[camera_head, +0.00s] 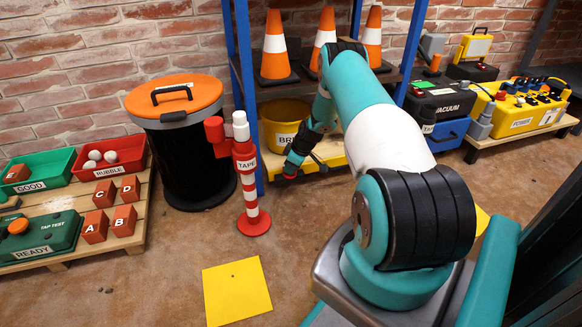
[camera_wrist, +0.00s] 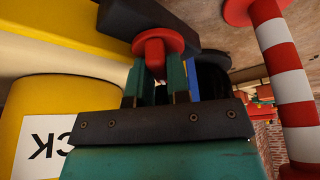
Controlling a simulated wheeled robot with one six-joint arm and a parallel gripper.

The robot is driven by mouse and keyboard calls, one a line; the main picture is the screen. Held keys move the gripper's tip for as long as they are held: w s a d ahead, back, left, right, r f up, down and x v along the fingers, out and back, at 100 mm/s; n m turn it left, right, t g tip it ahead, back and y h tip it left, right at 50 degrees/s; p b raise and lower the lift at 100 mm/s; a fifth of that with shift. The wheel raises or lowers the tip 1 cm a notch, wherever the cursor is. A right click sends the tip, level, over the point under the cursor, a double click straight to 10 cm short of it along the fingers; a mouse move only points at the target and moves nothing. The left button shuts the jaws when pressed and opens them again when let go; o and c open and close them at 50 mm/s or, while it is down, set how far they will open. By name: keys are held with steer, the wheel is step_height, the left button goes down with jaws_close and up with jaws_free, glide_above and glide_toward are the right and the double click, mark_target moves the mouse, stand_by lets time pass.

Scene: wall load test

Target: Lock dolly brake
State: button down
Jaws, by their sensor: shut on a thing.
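The yellow dolly (camera_head: 333,149) stands low on the floor under the rack and bears the yellow BRICK bucket (camera_head: 279,114). The bucket's white label shows upside down on the bucket (camera_wrist: 70,92) in the wrist view. My gripper (camera_head: 291,168) is low at the dolly's front left. In the wrist view my gripper (camera_wrist: 155,78) has its teal fingers closed on the stem below a red round knob (camera_wrist: 158,45), which appears to be the brake handle. My arm hides part of the dolly. I cannot tell the brake's position.
A red-and-white TAPE post (camera_head: 251,185) stands just left of my gripper, and also shows at the wrist view's right (camera_wrist: 284,75). A blue rack upright (camera_head: 243,75) is behind it. A black bin (camera_head: 190,155) stands left. A yellow floor plate (camera_head: 236,291) lies in front.

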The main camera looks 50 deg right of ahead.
steer(key=c, duration=1.1)
jaws_free()
steer(key=shift+d, duration=0.1)
steer(key=m+h+b, duration=0.1)
steer(key=m, duration=0.1)
steer(key=m+h+b, duration=0.1)
steer(key=m, duration=0.2)
steer(key=shift+f+t, duration=0.2)
steer(key=shift+t, duration=0.1)
steer(key=m+b, duration=0.1)
steer(key=m, duration=0.1)
steer(key=m+h+b, duration=0.1)
steer(key=b, duration=0.1)
steer(key=m+h+b, duration=0.1)
steer(key=m+b, duration=0.1)
steer(key=shift+a+m, duration=0.25)
steer(key=shift+m, duration=0.05)
steer(key=w+r+p+v, duration=0.1)
steer(key=p+v, duration=1.1)
steer(key=v, duration=0.6)
steer(key=shift+n+y, duration=0.7)
steer(key=shift+w+a+r+p, duration=0.45)
steer(key=shift+a+r+p, duration=0.6)
steer(key=shift+r, duration=0.85)
steer(key=shift+w+a+r+p, duration=0.45)
steer(key=shift+a+r+p, duration=0.6)
steer(key=shift+r, duration=0.8)
steer(key=shift+w+a+r+p, duration=0.45)
steer(key=shift+a+r+p, duration=0.3)
steer(key=shift+a+r, duration=0.9)
